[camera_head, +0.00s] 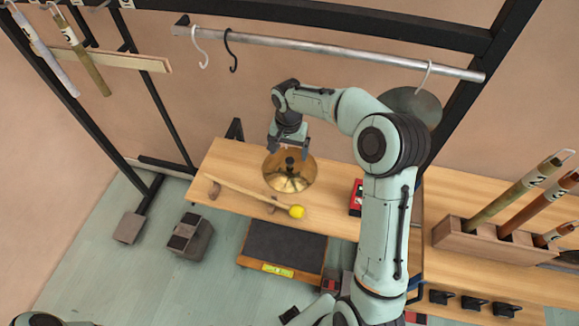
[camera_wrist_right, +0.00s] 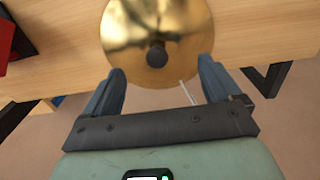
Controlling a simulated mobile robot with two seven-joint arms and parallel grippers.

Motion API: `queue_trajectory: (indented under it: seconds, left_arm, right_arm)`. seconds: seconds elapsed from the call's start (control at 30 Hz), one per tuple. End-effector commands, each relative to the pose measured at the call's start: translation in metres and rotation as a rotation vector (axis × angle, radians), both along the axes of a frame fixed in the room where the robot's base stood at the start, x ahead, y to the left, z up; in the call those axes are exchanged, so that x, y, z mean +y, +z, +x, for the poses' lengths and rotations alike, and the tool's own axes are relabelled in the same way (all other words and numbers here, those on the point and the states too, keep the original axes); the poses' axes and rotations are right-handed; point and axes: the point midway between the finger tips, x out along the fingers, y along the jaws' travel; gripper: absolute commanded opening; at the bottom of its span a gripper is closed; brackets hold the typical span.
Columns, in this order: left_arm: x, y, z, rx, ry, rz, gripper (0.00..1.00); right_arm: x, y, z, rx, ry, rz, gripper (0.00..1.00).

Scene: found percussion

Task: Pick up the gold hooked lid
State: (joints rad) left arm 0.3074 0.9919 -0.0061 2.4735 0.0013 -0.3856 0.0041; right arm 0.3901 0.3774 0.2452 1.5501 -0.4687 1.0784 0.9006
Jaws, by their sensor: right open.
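The gold lid (camera_head: 289,179) lies on the wooden bench. It is round and shiny with a dark knob in its middle, and it also shows in the right wrist view (camera_wrist_right: 185,25). A thin pale piece, perhaps its hook, shows at its near edge in that view. My right gripper (camera_head: 289,149) is over the lid's far side. In the right wrist view my right gripper (camera_wrist_right: 162,76) is open, with its fingers apart on either side of the knob's line and nothing between them. My left gripper is not in view.
A yellow-headed mallet (camera_head: 297,211) lies just in front of the lid on the bench (camera_head: 232,157). A red box (camera_head: 356,198) stands to the right. A metal rail (camera_head: 320,50) with hooks runs above; a grey disc (camera_head: 427,108) hangs there, partly behind my right arm.

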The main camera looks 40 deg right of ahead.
Motion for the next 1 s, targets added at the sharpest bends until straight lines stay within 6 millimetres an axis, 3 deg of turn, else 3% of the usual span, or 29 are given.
queue_trajectory:
  seconds: [0.33,0.63,0.9,1.0]
  left_arm:
    - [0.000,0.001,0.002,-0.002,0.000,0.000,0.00]
    - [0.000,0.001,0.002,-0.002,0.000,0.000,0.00]
    - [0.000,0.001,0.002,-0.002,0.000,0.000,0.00]
    - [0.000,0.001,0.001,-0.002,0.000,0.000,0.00]
  right_arm:
    - [-0.002,-0.046,-0.004,0.002,-0.001,0.001,0.91]
    - [-0.002,-0.051,-0.003,0.000,-0.001,0.000,0.91]
    - [-0.002,-0.051,-0.004,0.001,-0.001,0.001,0.03]
    - [-0.002,-0.051,-0.004,0.001,-0.001,0.001,0.00]
